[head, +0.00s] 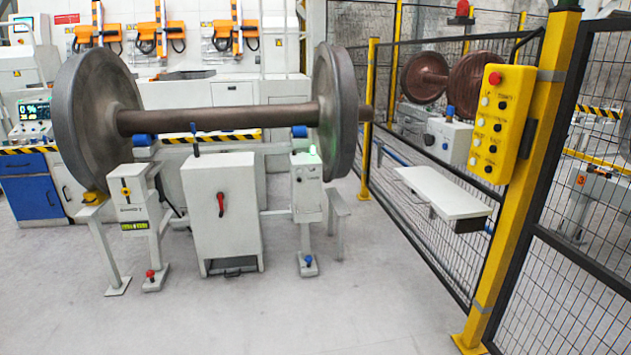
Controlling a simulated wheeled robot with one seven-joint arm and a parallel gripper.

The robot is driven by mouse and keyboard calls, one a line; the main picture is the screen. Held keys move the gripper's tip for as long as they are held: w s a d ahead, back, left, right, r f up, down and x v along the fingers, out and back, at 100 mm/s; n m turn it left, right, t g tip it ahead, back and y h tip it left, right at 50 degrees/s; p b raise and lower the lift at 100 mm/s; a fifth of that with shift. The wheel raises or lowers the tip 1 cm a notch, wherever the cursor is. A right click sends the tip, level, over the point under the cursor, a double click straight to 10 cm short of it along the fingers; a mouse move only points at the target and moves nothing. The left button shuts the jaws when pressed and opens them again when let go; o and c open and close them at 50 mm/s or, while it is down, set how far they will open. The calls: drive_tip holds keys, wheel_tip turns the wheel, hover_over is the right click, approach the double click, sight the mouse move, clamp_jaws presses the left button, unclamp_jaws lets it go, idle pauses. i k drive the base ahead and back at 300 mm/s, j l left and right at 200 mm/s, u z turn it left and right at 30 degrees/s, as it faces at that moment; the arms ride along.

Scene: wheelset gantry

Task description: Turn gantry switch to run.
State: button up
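No part is clearly marked as the gantry switch, and labels are too small to read. A yellow box (502,125) with a red top button and several small white and black controls hangs on a yellow post at the right. A grey cabinet (224,220) under the wheelset has a red handle (221,204), roughly upright. A small grey box (134,205) left of it bears a yellow and black control (126,191). Another grey box (307,186) to the right shows a green light (312,151). My gripper is not in view.
A large wheelset (215,119) spans the stand above the cabinet. A mesh fence (438,230) with yellow posts (513,210) runs along the right, with a white shelf (443,191) on it. A blue cabinet (31,187) stands at the left. The grey floor (300,315) in front is clear.

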sight(429, 140)
drive_tip(key=i+u, duration=0.3)
drive_tip(key=i, duration=1.55)
drive_tip(key=i+j+z, duration=0.2)
drive_tip(key=i+z, duration=0.25)
drive_tip(key=i, duration=0.35)
drive_tip(key=i+j+z, duration=0.45)
drive_tip(key=i, duration=0.35)
drive_tip(key=i+j+z, duration=0.45)
drive_tip(key=i+j, duration=0.25)
drive_tip(key=j, duration=0.1)
